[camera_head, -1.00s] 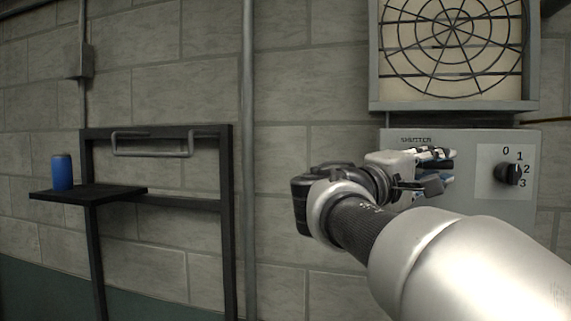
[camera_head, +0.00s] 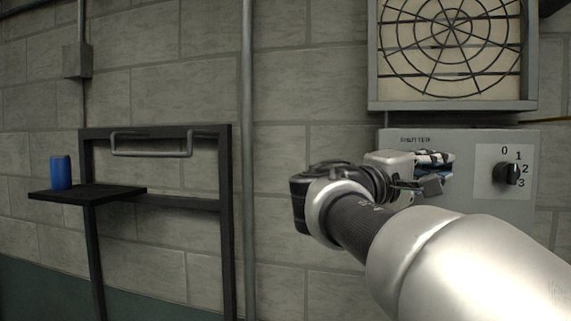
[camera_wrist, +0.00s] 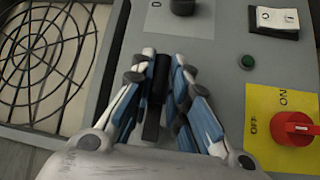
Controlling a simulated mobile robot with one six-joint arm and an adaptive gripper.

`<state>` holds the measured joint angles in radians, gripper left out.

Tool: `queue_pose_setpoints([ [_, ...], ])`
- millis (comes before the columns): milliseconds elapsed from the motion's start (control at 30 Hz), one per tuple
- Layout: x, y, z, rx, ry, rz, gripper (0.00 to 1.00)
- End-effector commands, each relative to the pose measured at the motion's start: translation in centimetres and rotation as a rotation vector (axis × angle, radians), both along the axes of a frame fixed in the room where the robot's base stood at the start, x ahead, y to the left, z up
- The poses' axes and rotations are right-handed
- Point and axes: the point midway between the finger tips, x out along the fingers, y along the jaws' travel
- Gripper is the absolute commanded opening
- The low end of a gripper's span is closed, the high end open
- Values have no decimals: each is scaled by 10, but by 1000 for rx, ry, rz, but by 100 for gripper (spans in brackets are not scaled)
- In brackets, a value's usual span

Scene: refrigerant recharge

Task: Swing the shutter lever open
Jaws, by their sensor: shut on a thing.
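The black shutter lever (camera_wrist: 154,98) shows in the wrist view between the blue pads of my gripper (camera_wrist: 161,72), which is shut on it. In the head view my gripper (camera_head: 436,162) is at the left part of the grey control box (camera_head: 460,140), just under the SHUTTER label. The lever is hidden there behind the fingers and wrist. Its pivot cannot be made out.
A round-grilled fan (camera_head: 452,40) is above the box. A black dial (camera_head: 507,173) marked 0 to 3 is right of my gripper. The wrist view shows a rocker switch (camera_wrist: 275,20), a green button (camera_wrist: 247,62) and a red knob (camera_wrist: 295,128). A blue can (camera_head: 61,172) stands on a shelf far left.

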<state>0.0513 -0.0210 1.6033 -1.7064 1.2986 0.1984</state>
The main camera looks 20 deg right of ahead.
Motion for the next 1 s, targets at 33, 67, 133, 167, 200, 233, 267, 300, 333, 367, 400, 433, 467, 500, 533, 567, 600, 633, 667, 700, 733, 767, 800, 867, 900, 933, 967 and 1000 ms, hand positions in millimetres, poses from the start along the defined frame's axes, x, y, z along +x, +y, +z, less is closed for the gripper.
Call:
queue_pose_setpoints([
  [33,0,0,0,10,-6,0,0],
  [67,0,0,-1,17,-12,0,0],
  [133,0,0,-2,41,-26,0,0],
  [167,0,1,-2,53,-34,0,0],
  [200,1,1,-4,73,-45,0,0],
  [233,1,1,-4,89,-55,0,0],
  [267,1,1,-5,106,-67,0,0],
  [300,1,1,-7,132,-82,0,0],
  [333,1,1,-8,151,-94,1,0],
  [367,2,2,-9,174,-108,1,0],
  [400,2,2,-10,203,-126,0,0],
  [433,2,2,-11,227,-141,0,0],
  [467,2,3,-12,250,-156,0,0],
  [500,2,3,-14,282,-175,0,0],
  [533,3,4,-15,307,-191,-1,0],
  [567,3,4,-16,332,-204,-1,0],
  [600,3,5,-17,365,-225,0,0],
  [633,3,5,-19,389,-240,-1,0],
  [667,4,6,-20,414,-255,-1,0],
  [700,4,7,-21,446,-276,-1,0],
  [733,5,7,-22,470,-290,0,0],
  [767,5,8,-23,495,-305,-1,0],
  [800,6,9,-24,527,-325,-1,0],
  [867,6,10,-27,575,-355,-2,0],
  [900,7,11,-28,608,-374,-2,0],
  [933,7,12,-29,632,-389,-1,0],
  [967,8,13,-30,656,-404,-2,0],
  [1000,9,14,-31,689,-425,-1,0],
])
